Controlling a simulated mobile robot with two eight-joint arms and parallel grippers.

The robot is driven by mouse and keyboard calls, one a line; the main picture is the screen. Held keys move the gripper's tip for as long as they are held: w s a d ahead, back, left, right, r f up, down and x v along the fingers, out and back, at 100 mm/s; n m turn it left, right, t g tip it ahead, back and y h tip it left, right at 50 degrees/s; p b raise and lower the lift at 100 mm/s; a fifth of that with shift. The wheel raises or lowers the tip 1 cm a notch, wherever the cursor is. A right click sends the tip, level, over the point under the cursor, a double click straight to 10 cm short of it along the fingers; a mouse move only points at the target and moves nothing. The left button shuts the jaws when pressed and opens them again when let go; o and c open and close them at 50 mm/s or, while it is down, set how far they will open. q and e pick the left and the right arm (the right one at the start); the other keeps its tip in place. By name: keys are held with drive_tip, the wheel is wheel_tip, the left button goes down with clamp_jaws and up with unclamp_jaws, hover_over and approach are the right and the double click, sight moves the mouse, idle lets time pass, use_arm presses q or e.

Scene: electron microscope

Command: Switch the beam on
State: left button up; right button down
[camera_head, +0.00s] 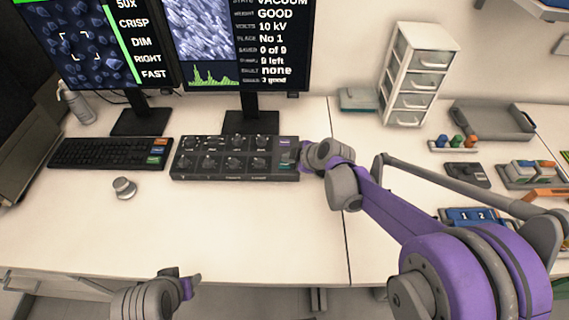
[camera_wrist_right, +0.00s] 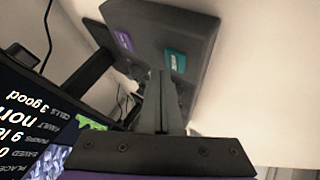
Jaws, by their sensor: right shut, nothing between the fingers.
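The dark control panel (camera_head: 212,177) with several knobs lies on the desk below the right-hand monitor. Near its right end are a purple button (camera_head: 284,143) and a teal button partly behind my right gripper. The right wrist view shows both: the purple button (camera_wrist_right: 124,41) and the teal button (camera_wrist_right: 175,62). Their labels are too small to read. My right gripper (camera_head: 296,157) is at the panel's right end. Its fingers (camera_wrist_right: 161,75) are shut and empty, with the tips close to the teal button; I cannot tell whether they touch it. My left gripper (camera_head: 192,284) is low at the front edge, its jaws unclear.
The left monitor (camera_head: 90,45) reads CRISP, DIM, RIGHT, FAST. The right monitor (camera_head: 240,45) reads GOOD, 10 kV. A keyboard (camera_head: 105,153) and small round knob (camera_head: 124,187) are left of the panel. Drawers (camera_head: 415,75) and trays stand right. The desk's front middle is clear.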

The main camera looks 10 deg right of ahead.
sight(288, 166)
drive_tip(key=shift+r, duration=0.15)
wheel_tip(288, 166, up, 5)
drive_tip(key=p, duration=0.4)
idle(0.6)
drive_tip(key=s+d+r+m+g+h+p, duration=0.1)
drive_tip(key=s+m, duration=0.6)
drive_tip(key=s, duration=0.7)
drive_tip(key=s+d+r+m+g+h+p, duration=0.1)
drive_tip(key=s+d+m, duration=0.4)
drive_tip(key=s, duration=0.9)
drive_tip(key=m+h+p, duration=0.1)
drive_tip(key=m+h, duration=0.1)
drive_tip(key=m, duration=0.1)
drive_tip(key=shift+s+r+g+h, duration=0.3)
drive_tip(key=shift+s+r, duration=0.05)
drive_tip(key=shift+r, duration=0.05)
idle(0.5)
